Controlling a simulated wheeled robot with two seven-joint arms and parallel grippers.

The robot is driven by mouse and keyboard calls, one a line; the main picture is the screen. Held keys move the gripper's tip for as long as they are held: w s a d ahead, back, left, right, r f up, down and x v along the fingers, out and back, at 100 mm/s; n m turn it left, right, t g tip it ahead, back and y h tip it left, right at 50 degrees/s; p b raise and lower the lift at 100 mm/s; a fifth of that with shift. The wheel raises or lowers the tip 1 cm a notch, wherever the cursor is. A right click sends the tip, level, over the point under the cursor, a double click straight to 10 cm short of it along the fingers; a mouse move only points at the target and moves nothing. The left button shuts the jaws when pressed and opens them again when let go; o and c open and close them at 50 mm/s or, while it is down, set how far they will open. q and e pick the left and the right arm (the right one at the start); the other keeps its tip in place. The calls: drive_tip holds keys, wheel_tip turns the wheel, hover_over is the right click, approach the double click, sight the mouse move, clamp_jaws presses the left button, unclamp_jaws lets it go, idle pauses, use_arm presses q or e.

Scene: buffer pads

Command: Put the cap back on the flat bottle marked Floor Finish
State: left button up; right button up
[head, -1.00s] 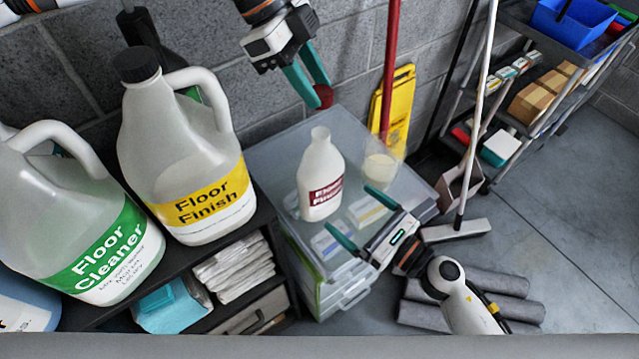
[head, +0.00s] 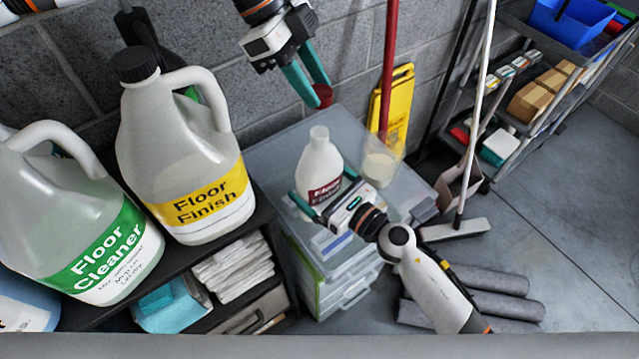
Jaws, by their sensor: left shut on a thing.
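The small white bottle (head: 320,160) with a dark red label stands upright and uncapped on the grey lid of the drawer unit. Its label is now partly hidden by my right gripper. My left gripper (head: 319,94) is shut on a dark red cap (head: 324,95), held above and behind the bottle, apart from its neck. My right gripper (head: 322,184) reaches in from the lower right. Its open fingers lie on either side of the bottle's body; I cannot tell whether they touch it.
A large jug marked Floor Finish (head: 185,150), with a black cap, and a Floor Cleaner jug (head: 75,225) stand on the shelf at left. A clear cup (head: 378,168) stands right of the bottle. A red pole (head: 390,70) and yellow sign (head: 402,100) are behind.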

drive_tip(key=c, duration=1)
use_arm(q)
hover_over(324, 134)
drive_tip(key=a, duration=0.2)
drive_tip(key=shift+w+f, duration=0.25)
drive_tip(key=shift+f, duration=1)
drive_tip(key=shift+w+f, duration=0.2)
drive_tip(key=shift+f, duration=1)
drive_tip(key=shift+f, duration=0.85)
